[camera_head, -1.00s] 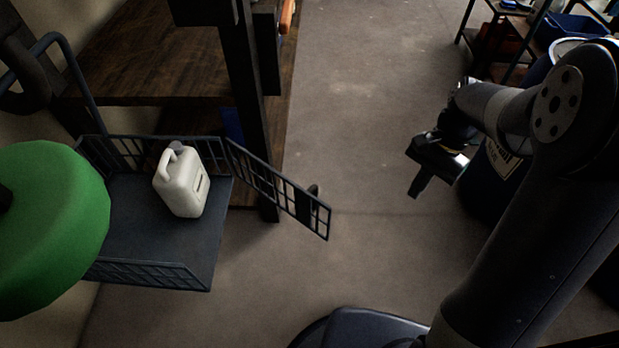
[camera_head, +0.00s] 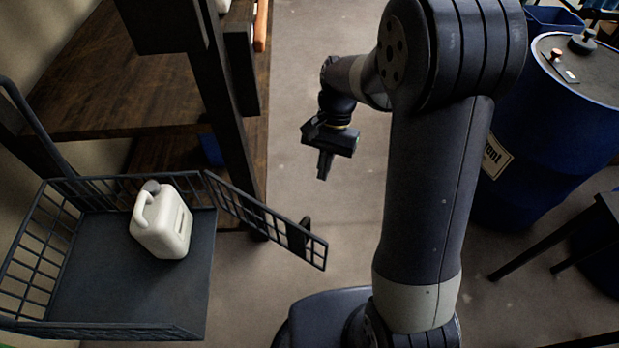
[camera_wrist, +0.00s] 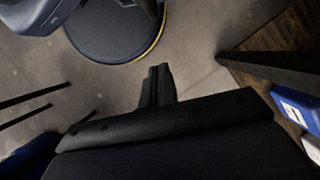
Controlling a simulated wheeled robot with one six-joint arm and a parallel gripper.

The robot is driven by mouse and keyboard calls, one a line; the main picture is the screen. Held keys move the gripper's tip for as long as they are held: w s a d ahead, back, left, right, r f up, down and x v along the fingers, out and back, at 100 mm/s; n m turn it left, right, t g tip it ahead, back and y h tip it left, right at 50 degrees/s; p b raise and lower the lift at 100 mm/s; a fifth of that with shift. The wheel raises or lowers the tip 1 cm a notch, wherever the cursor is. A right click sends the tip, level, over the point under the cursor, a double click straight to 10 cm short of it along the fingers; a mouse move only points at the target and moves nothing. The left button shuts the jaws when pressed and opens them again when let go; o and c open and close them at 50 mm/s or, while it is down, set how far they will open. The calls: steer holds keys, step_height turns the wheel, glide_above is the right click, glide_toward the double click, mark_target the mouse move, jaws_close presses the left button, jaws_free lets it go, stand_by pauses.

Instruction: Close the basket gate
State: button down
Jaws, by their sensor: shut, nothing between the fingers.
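The basket (camera_head: 150,331) is a dark metal wire basket with a flat floor at the lower left of the head view. Its gate (camera_head: 265,221) is a wire panel hinged at the back right corner. The gate stands swung open, pointing out to the right, with a dark handle plate (camera_head: 300,237) near its free end. A white jug (camera_head: 163,222) stands upright inside. My gripper (camera_head: 324,168) hangs in the air above and right of the gate in the picture, apart from it. Its fingers are shut and empty, as the wrist view (camera_wrist: 158,82) also shows.
A wooden bench (camera_head: 130,80) with a dark post (camera_head: 233,130) stands behind the basket. A blue drum (camera_head: 565,120) stands at the right, with a dark stand (camera_head: 560,235) in front of it. Open floor (camera_head: 320,60) lies behind my gripper.

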steer(key=s+a+f+b, duration=0.1)
steer(key=s+a+f, duration=0.2)
steer(key=s+f, duration=0.3)
steer(key=shift+x, duration=0.95)
